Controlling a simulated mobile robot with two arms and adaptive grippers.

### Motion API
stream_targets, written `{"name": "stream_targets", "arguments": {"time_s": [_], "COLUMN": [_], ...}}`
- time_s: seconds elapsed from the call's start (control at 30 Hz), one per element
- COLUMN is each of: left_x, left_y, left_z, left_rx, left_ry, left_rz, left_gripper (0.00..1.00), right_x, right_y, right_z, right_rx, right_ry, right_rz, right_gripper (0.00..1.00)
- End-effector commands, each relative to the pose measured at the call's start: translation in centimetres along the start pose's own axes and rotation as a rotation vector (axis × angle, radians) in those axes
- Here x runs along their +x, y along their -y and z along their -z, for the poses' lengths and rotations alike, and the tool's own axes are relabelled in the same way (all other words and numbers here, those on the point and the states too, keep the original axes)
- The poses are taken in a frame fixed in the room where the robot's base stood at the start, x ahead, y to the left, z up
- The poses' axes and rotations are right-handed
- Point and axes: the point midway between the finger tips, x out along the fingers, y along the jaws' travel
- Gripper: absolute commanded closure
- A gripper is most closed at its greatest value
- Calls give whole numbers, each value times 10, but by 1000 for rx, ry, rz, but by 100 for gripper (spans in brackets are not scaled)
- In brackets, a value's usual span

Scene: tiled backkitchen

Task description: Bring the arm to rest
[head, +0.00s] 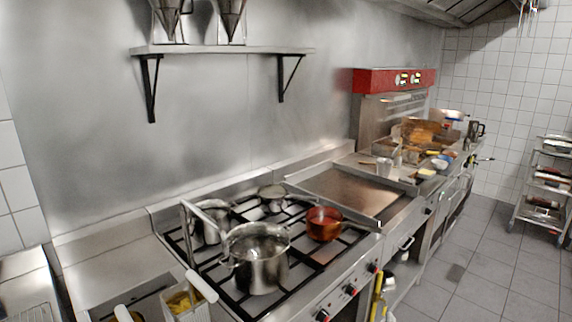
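Neither of my grippers and no part of my arms shows in the head view. A stove (325,275) with black grates stands in the lower middle. A large steel pot (262,268) sits on its front grate. A copper-red pot (324,224) sits to its right. Two smaller steel pots, one at the left (207,228) and one at the back (273,198), also stand on the grates.
A basket (183,301) with yellow contents and a white handle is at the lower left. A flat griddle (345,190) lies beyond the stove. A wall shelf (222,50) juts out above. The tiled floor (490,265) at right is clear before a rack (545,190).

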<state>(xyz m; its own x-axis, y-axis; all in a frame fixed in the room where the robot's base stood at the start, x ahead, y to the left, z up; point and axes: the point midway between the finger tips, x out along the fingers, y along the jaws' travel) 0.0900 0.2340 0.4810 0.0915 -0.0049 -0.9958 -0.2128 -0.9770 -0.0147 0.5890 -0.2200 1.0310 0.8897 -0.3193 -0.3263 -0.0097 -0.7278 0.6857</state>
Motion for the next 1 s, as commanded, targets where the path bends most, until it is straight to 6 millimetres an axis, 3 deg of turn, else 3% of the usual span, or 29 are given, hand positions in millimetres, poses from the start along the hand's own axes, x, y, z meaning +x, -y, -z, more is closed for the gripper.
{"name": "stream_targets", "arguments": {"time_s": [0.03, 0.1, 0.2, 0.3, 0.5, 0.73, 1.0], "left_x": [0, 0, 0, 0, 0, 0, 6], "left_y": [0, 0, 0, 0, 0, 0, 1], "left_z": [0, 0, 0, 0, 0, 0, -2], "left_rx": [0, 0, 0, 0, 0, 0, 0], "left_ry": [0, 0, 0, 0, 0, 0, 2], "left_rz": [0, 0, 0, 0, 0, 1, 1], "left_gripper": [60, 60, 60, 60, 60, 60, 60], "right_x": [-15, -40, -78, -113, -174, -240, -211], "right_y": [10, 26, 46, 60, 80, 92, 136], "right_z": [-36, -80, -127, -156, -191, -214, -247], "right_rx": [53, 127, 208, 258, 314, 346, 338], "right_ry": [80, 191, 324, 423, 564, 690, 713], "right_rz": [61, 152, 271, 367, 520, 670, 682], "right_gripper": [71, 71, 71, 71, 71, 71, 71]}}
